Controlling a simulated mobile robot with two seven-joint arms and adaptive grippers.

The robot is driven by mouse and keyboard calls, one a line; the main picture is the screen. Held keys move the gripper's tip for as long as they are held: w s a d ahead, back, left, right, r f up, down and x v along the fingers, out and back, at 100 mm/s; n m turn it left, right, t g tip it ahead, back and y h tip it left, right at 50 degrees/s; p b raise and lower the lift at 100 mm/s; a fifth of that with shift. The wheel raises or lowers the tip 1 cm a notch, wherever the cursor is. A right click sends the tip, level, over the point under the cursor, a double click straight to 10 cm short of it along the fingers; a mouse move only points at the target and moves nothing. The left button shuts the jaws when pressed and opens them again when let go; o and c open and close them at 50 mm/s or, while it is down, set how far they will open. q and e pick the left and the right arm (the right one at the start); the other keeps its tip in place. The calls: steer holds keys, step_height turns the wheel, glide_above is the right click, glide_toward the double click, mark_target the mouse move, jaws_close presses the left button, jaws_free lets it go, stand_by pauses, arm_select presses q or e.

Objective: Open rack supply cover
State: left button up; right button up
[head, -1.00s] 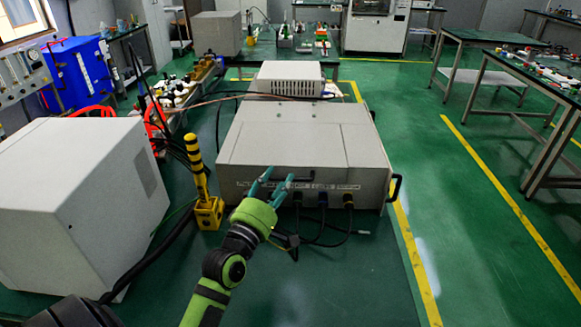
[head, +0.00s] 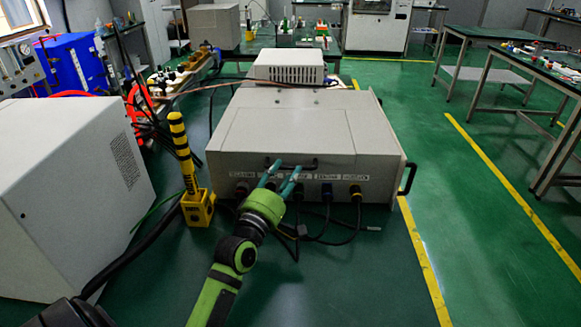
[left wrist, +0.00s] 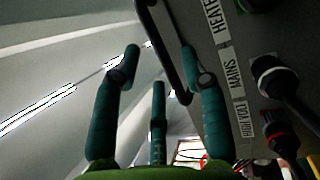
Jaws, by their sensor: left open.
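The rack supply (head: 235,165) is a light grey box on the green bench, with a seamed panel on its top cover (head: 290,130). A black bar handle (head: 300,162) sits on its front, above a row of labels and cable plugs. My left gripper (head: 281,174) is open at the front, with its teal fingertips just below the handle. In the left wrist view the dark handle (left wrist: 172,50) runs between the spread fingers of the gripper (left wrist: 160,75). Contact cannot be told. The cover looks closed. My right gripper is not in view.
A large grey box (head: 70,190) stands at the left. A yellow-black post (head: 182,150) stands between it and the rack supply. Black cables (head: 325,225) hang from the front plugs. A smaller grey unit (head: 288,67) stands behind. Green floor is free at the right.

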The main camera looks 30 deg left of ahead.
mark_target(290, 167)
arm_select(q)
steer(key=shift+x, duration=1.25)
steer(key=shift+w+a, duration=0.1)
steer(key=shift+w, duration=0.3)
jaws_close()
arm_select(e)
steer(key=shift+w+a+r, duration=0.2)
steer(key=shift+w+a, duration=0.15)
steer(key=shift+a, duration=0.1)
arm_select(q)
steer(key=shift+r, duration=0.1)
